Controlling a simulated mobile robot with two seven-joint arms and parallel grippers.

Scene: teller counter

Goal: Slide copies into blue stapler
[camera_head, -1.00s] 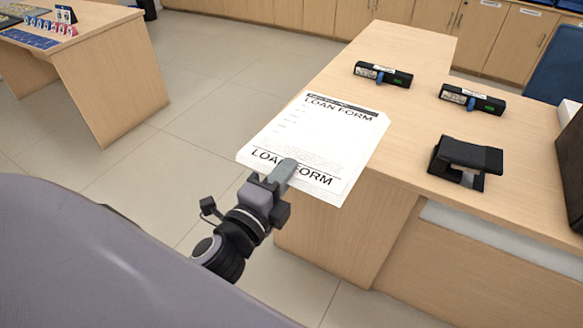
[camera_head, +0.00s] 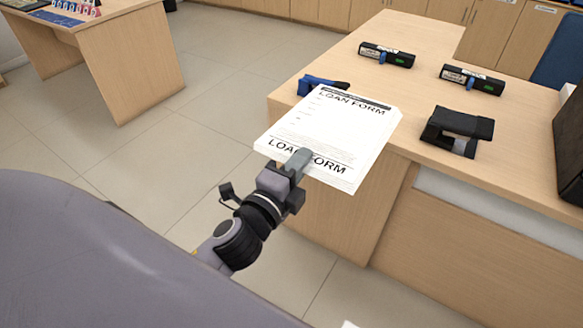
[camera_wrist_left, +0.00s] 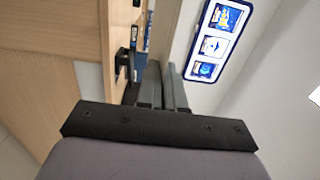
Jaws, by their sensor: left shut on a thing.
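The copies (camera_head: 335,125) are a stack of white sheets headed LOAN FORM. My left gripper (camera_head: 298,160) is shut on their near edge and holds them out roughly level in front of the counter's left end. The blue stapler (camera_head: 322,85) shows on the counter just behind the far edge of the copies, which hide part of it. I cannot tell whether the sheets touch it. In the left wrist view the gripper's fingers (camera_wrist_left: 163,88) are close together; the sheets are not clear there. My right gripper is not in view.
A black stapler-like device (camera_head: 457,130) stands on the wooden counter (camera_head: 420,85) to the right. Two black devices with blue parts, one left (camera_head: 386,55) and one right (camera_head: 472,79), lie farther back. Another desk (camera_head: 130,60) is at the far left, with open floor between.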

